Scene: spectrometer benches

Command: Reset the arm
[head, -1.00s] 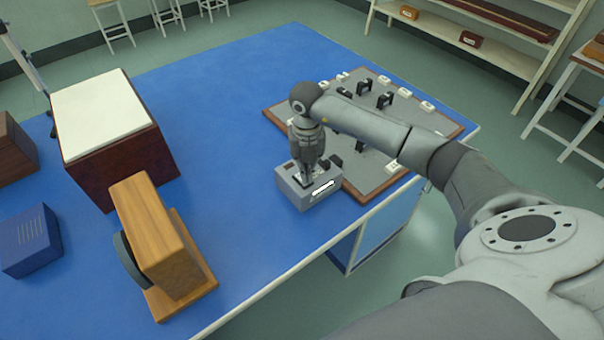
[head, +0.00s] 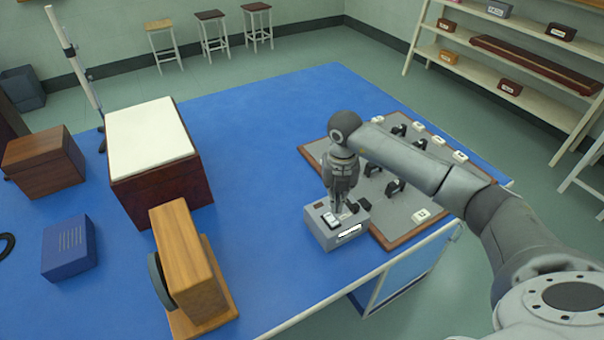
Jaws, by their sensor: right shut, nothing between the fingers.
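My right arm reaches in from the right over a blue-topped bench. My right gripper (head: 338,205) points down, shut and empty, just above a small grey box (head: 325,238) with a rocker switch, a dark knob and a white label on its front. I cannot tell whether the fingertips touch the box. The gripper hides part of the box's top. My left gripper is not in view.
A grey board (head: 408,205) with black switches and white labels lies right of the box. A wooden block on a stand (head: 185,255), a white-topped box (head: 150,135), a blue box (head: 68,248) and a brown box (head: 45,165) stand left. The bench's middle (head: 260,130) is clear.

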